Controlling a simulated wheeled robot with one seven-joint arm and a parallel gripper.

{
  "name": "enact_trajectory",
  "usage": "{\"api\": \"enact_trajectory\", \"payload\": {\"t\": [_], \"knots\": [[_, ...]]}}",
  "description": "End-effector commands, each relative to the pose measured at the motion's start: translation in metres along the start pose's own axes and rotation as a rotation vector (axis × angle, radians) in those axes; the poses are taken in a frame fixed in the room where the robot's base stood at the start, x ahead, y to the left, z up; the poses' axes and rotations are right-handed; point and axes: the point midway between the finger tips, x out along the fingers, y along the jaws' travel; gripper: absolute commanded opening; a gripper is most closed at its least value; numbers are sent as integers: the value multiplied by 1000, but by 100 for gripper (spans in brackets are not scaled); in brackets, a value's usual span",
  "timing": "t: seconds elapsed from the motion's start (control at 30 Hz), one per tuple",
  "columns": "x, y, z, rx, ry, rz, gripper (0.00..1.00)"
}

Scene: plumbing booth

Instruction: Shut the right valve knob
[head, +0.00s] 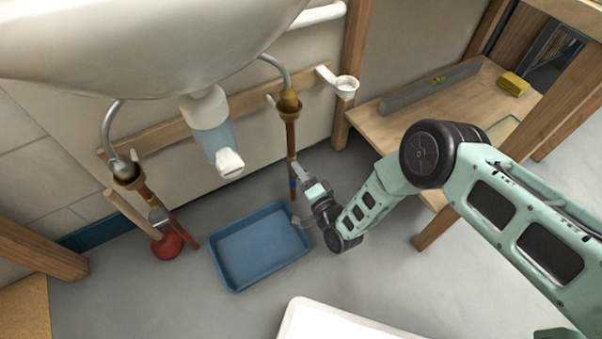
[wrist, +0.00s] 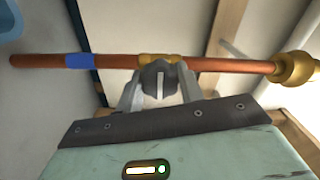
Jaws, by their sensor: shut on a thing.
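The right valve knob (wrist: 152,79) is dark grey with a white line on its face. It sits on a brass fitting on the right copper pipe (wrist: 222,65), which also shows in the head view (head: 291,138). My gripper (wrist: 160,84) is shut on the knob, one finger on each side. In the wrist view the white line stands across the pipe. A blue band (wrist: 79,61) marks the pipe left of the knob. In the head view my gripper (head: 299,174) is at the lower part of the right pipe and hides the knob.
A blue tray (head: 224,264) lies on the floor left of my gripper. The left valve knob (head: 158,216) is on the left pipe, near a red plunger (head: 167,246). The sink (head: 150,45) hangs above. A wooden shelf (head: 400,125) stands behind my arm.

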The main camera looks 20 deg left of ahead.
Motion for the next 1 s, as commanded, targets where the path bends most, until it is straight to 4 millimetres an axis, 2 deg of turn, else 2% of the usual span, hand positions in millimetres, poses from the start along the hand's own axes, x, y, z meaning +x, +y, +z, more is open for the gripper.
{"api": "enact_trajectory", "payload": {"t": [0.5,0.53,0.6,1.0], "knots": [[-1,0,2,21,-4,1,14],[-1,0,2,21,-4,1,46],[-1,0,2,20,-4,1,59],[1,1,1,18,-2,1,59]]}}
